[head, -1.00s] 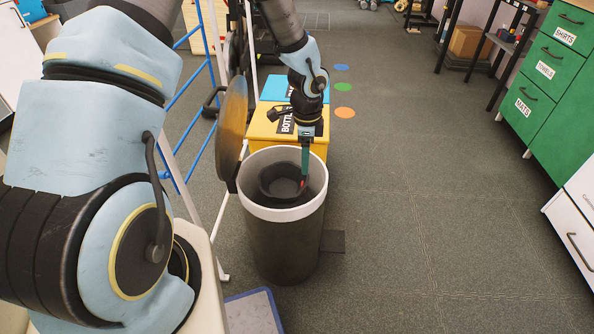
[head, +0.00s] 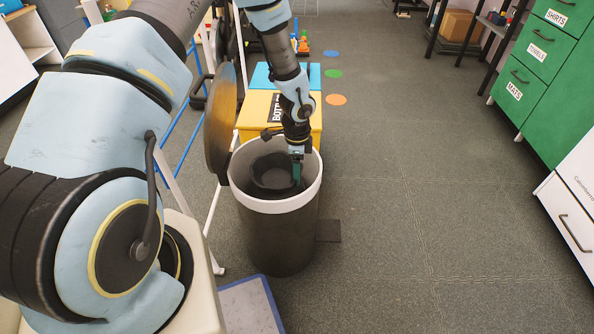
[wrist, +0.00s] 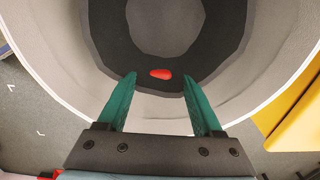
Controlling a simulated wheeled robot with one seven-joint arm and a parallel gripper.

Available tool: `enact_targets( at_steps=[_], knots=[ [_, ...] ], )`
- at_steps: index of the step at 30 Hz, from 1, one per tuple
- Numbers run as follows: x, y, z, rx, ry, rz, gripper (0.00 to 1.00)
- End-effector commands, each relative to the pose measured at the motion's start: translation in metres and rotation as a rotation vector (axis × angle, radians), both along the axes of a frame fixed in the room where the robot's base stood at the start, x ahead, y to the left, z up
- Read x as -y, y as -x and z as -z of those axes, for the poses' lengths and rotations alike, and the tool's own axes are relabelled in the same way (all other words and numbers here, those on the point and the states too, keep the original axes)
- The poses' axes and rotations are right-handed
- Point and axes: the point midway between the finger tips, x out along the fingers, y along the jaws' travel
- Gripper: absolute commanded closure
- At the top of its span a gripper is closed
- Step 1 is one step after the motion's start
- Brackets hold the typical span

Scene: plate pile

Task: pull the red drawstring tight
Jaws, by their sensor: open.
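The red drawstring (wrist: 161,74) shows in the wrist view as a small red piece on the dark bag (wrist: 112,45). The bag sits inside a bin with a white rim (head: 262,205). In the head view the dark bag (head: 272,172) shows inside the bin, and the red piece is hidden behind my gripper. My gripper (wrist: 160,80) is open, its two green fingers pointing down into the bin. In the wrist view the red piece lies between the fingertips, with a gap on each side. I cannot tell whether the fingertips are level with it.
The bin's round lid (head: 220,125) stands open at its left. A yellow box (head: 308,128) and a blue box (head: 310,75) stand behind the bin. Green drawers (head: 540,75) are at the right.

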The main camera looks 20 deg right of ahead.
Motion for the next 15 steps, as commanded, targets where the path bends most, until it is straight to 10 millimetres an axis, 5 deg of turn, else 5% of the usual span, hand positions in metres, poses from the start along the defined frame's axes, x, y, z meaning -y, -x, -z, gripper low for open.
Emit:
enact_targets(
  at_steps=[8, 15],
  knots=[
    [-0.0001, -0.0002, 0.0016, 0.000, 0.000, -0.001, 0.32],
    [-0.0002, -0.0001, 0.0015, 0.000, 0.000, -0.001, 0.58]
  ],
)
